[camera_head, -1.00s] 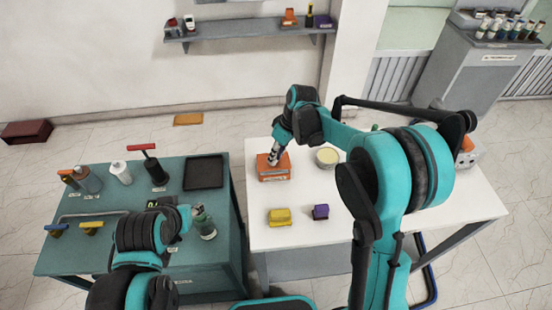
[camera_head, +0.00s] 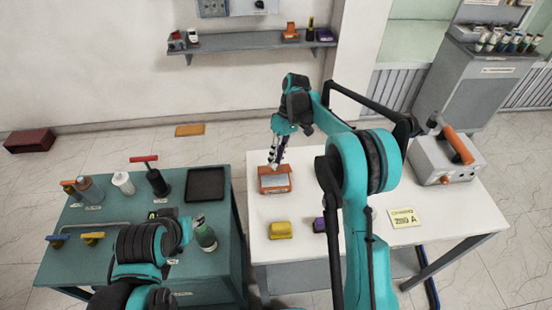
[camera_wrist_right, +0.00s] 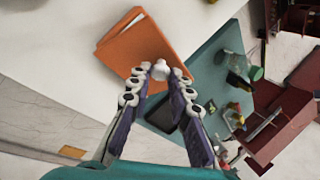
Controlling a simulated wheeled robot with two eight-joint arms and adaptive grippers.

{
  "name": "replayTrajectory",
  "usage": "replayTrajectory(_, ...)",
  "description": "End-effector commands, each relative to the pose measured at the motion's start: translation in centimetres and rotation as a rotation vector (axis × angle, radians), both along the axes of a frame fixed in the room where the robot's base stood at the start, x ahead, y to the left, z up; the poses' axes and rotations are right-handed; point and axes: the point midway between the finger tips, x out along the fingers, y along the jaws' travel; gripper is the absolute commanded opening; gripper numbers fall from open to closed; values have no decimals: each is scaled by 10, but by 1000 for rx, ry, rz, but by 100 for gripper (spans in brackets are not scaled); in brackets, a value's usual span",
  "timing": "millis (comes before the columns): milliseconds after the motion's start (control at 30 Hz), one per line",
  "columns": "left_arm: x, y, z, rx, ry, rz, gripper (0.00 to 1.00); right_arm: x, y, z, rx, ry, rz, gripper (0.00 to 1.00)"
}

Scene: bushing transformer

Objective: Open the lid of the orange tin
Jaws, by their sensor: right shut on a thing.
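The orange tin (camera_head: 264,186) stands near the left edge of the white table in the head view. A grey area shows within its orange edges, and its lid looks raised. In the right wrist view the orange face of the lid (camera_wrist_right: 137,48) is in front of the fingers. My right gripper (camera_head: 273,164) is above the tin. Its fingers (camera_wrist_right: 160,73) are shut on the lid's small pale knob (camera_wrist_right: 161,67). The lid's exact tilt is hard to tell.
On the white table (camera_head: 460,225) are a yellow block (camera_head: 281,230), a partly hidden purple block (camera_head: 319,225), a yellow note (camera_head: 404,217) and a grey device (camera_head: 437,160).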

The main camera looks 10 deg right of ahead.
Motion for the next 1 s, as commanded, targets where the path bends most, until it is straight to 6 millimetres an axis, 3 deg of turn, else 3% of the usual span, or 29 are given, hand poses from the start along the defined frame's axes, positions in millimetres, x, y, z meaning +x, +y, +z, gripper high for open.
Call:
replayTrajectory(133,0,0,0,0,0,0,40,0,0,0,0,-1,0,0)
replayTrajectory(167,0,0,0,0,0,0,40,0,0,0,0,-1,0,27)
replayTrajectory(200,0,0,0,0,0,0,40,0,0,0,0,-1,0,38)
replayTrajectory(233,0,0,0,0,0,0,40,0,0,0,0,-1,0,40)
replayTrajectory(633,0,0,0,0,0,0,40,3,-2,8,0,-1,-1,40)
replayTrajectory(1000,0,0,0,0,0,0,40,27,-23,76,0,0,-1,40)
